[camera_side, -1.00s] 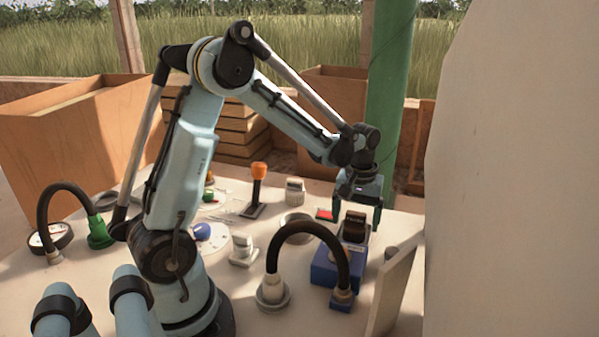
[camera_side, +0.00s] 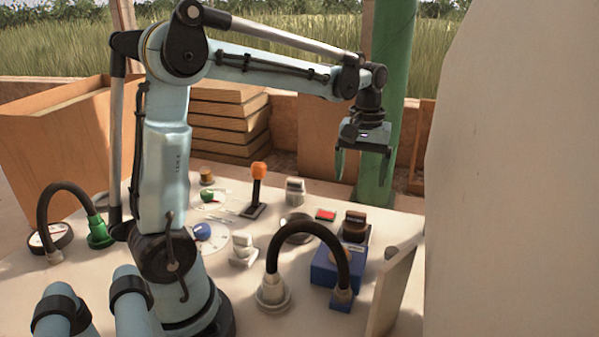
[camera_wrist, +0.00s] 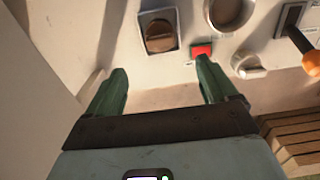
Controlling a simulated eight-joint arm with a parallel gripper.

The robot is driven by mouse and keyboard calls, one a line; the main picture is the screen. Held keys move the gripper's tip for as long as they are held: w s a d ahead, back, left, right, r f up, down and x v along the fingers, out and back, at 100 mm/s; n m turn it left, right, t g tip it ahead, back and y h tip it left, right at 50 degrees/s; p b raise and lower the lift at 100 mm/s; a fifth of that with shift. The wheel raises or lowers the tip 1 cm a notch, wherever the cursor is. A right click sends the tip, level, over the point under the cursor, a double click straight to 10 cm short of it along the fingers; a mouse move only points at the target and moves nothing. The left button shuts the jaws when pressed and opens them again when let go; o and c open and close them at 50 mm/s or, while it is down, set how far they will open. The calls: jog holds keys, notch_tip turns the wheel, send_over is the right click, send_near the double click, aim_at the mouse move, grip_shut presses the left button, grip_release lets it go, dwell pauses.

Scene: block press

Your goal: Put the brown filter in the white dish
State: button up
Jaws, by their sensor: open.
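My gripper (camera_side: 362,182) is open and empty, raised above the far right of the bench. In the wrist view its green fingers (camera_wrist: 162,72) are spread apart with nothing between them. A round, pale-rimmed dish (camera_side: 297,229) lies left of the blue box. In the wrist view the dish (camera_wrist: 228,14) has a brown inside, cut by the top edge. I cannot tell if that brown is the filter or shading.
A red button (camera_side: 326,216) lies between dish and brown block. An orange-topped lever (camera_side: 258,180), a grey knob (camera_side: 295,190) and a blue knob (camera_side: 202,232) stand leftward. A black hose (camera_side: 305,228) arches in front of the blue box (camera_side: 336,268). A pale panel (camera_side: 395,285) stands right.

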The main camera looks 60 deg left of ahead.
jog(key=shift+s+d+f+m+t, duration=0.3)
jog(key=shift+s+d+m+t, duration=0.9)
jog(key=shift+s+d+m, duration=0.5)
jog(key=shift+s+d+f+m+t, duration=0.25)
jog(key=shift+s+d+m+t, duration=1.05)
jog(key=shift+s, duration=0.55)
jog(key=shift+s+d+f+m+t, duration=0.3)
jog(key=shift+s+d+m+t, duration=0.8)
jog(key=shift+s+d+m, duration=0.6)
